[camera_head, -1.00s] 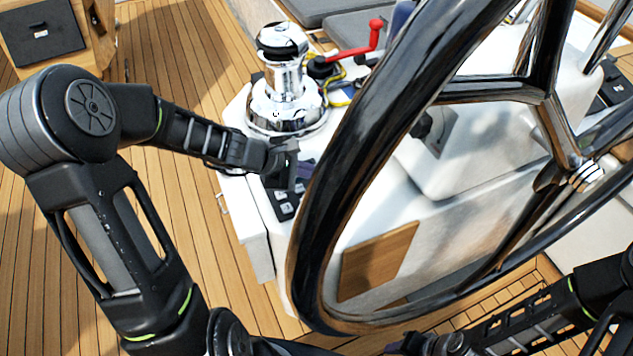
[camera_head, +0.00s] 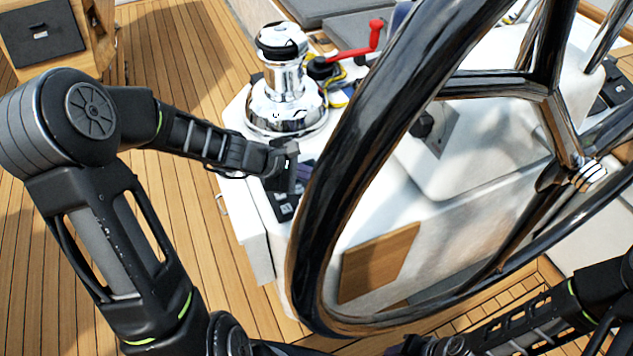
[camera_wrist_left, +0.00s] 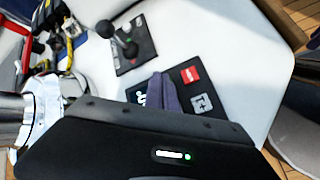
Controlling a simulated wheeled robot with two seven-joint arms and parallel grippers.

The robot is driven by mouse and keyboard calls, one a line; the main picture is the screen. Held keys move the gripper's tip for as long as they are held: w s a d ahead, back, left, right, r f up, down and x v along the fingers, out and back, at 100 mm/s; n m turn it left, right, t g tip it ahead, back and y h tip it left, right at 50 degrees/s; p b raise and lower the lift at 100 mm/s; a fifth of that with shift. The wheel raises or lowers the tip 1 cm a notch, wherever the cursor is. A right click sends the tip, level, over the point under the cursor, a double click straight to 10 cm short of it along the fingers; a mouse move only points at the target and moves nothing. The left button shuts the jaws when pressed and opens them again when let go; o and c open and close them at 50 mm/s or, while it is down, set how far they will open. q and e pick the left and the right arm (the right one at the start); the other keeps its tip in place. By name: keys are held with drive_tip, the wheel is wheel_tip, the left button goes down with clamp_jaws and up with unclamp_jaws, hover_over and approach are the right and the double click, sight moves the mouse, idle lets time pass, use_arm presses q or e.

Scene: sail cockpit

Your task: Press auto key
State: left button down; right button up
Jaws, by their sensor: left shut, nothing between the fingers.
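The dark keypad (camera_head: 286,204) lies on the white console beside the wheel. The left wrist view shows its red key (camera_wrist_left: 190,74) and a grey key with a white symbol (camera_wrist_left: 201,104). Another white marking shows at the left edge of the fingers, partly covered. I cannot read which key is auto. My left gripper (camera_head: 289,181) is shut and empty, over the keypad; its fingers (camera_wrist_left: 164,94) hide part of it. Whether they touch a key I cannot tell. My right gripper (camera_head: 412,345) is partly seen at the bottom edge, its jaws unclear.
The large black steering wheel (camera_head: 335,190) stands close to the right of my left gripper. A chrome winch (camera_head: 285,85) rises just behind it. A red-handled lever (camera_head: 358,45) is further back. Open teak deck (camera_head: 215,270) lies to the left.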

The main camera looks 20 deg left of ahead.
use_arm(q)
drive_tip(key=shift+f, duration=0.25)
drive_tip(key=shift+r, duration=0.1)
idle(0.4)
drive_tip(key=shift+r+p, duration=0.5)
drive_tip(key=shift+r, duration=0.3)
wheel_tip(320, 180, up, 5)
drive_tip(key=p, duration=0.4)
idle(0.9)
